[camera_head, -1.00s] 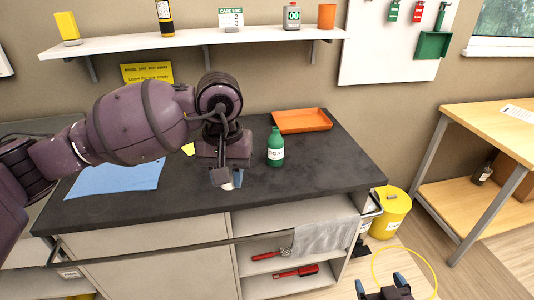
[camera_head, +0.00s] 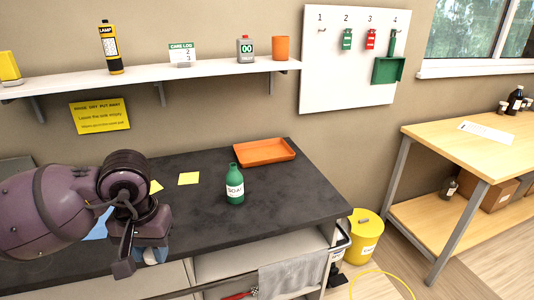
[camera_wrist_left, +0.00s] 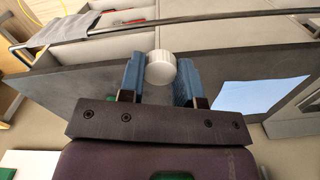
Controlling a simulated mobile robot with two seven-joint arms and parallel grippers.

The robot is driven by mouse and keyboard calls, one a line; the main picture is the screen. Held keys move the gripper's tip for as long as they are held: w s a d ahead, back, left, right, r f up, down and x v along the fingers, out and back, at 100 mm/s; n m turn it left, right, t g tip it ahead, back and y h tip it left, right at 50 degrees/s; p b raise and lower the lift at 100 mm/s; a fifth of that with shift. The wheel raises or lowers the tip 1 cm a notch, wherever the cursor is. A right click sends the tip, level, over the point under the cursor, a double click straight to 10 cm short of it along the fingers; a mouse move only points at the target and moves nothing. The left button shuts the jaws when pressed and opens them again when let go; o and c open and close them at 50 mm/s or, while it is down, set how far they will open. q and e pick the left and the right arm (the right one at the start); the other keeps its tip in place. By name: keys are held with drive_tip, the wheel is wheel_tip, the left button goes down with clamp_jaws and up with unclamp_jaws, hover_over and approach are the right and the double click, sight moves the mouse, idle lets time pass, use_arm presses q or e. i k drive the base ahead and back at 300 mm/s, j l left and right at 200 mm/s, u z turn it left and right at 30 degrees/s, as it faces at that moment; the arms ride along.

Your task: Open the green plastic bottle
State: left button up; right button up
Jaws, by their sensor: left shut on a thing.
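The green plastic bottle (camera_head: 235,188) stands upright on the dark bench top, with a white label reading SOAP. Its narrow top looks green, and no white cap shows on it. My left gripper (camera_head: 148,256) is at the front of the bench, left of the bottle and apart from it. In the left wrist view its blue fingers (camera_wrist_left: 159,80) are shut on a round white cap (camera_wrist_left: 160,67). My right gripper is not in view.
An orange tray (camera_head: 264,152) lies behind the bottle on the dark bench (camera_head: 290,195). Yellow notes (camera_head: 188,178) and a blue sheet (camera_wrist_left: 248,95) lie on the bench. A shelf (camera_head: 150,78) runs above. A yellow bin (camera_head: 362,238) stands right of the bench.

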sight(234, 179)
drive_tip(key=i+l, duration=0.2)
drive_tip(key=l, duration=0.15)
drive_tip(key=i+l+u, duration=0.1)
drive_tip(key=l, duration=0.25)
drive_tip(key=i+l, duration=0.2)
drive_tip(key=l, duration=0.15)
drive_tip(key=i+l, duration=0.2)
drive_tip(key=l, duration=0.15)
drive_tip(key=i+l+u, duration=0.1)
drive_tip(key=l, duration=0.25)
drive_tip(key=i+l, duration=0.2)
drive_tip(key=l, duration=0.15)
drive_tip(key=i+l, duration=0.15)
drive_tip(key=l, duration=0.2)
drive_tip(key=i+l+u, duration=0.1)
drive_tip(key=l, duration=0.3)
drive_tip(key=i+l, duration=0.5)
drive_tip(key=i+u, duration=0.05)
drive_tip(key=i, duration=0.05)
